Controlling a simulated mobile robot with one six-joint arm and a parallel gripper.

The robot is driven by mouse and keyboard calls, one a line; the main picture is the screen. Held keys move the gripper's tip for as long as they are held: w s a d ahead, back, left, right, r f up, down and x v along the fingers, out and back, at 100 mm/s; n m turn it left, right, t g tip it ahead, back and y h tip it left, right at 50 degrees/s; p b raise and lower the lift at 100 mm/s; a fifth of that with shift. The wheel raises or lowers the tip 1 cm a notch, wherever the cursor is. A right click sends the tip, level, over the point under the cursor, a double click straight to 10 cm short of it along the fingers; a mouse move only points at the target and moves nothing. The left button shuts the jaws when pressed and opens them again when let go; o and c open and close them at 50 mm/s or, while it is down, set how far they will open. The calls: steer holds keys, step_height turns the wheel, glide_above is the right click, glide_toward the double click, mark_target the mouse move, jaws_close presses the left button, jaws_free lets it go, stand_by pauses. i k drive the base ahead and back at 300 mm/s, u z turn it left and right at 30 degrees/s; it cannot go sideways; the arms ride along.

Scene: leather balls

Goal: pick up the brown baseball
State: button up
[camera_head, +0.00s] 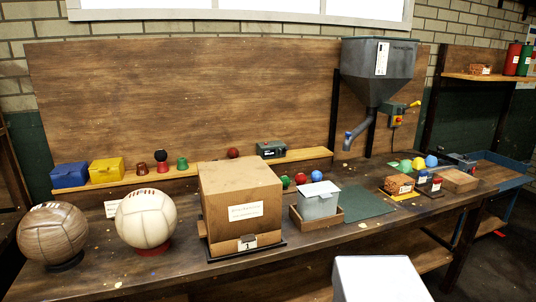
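A large brown leather ball (53,236) rests on a dark ring stand (66,263) at the far left of the wooden workbench. My gripper is not in view.
A big cardboard box (241,206) stands right of the white ball. Further right are a grey bin (318,202), a green mat (353,204) and a hopper (377,72). Blue and yellow boxes (107,169) stand on the shelf behind the balls. A white block (379,279) is at bottom right.

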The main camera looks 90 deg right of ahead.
mark_target(233, 152)
steer(key=z, duration=0.45)
steer(key=k, duration=1)
steer(key=z, duration=1.05)
steer(key=i, duration=0.9)
steer(key=u, duration=0.4)
steer(key=i, duration=0.9)
steer(key=u, duration=0.5)
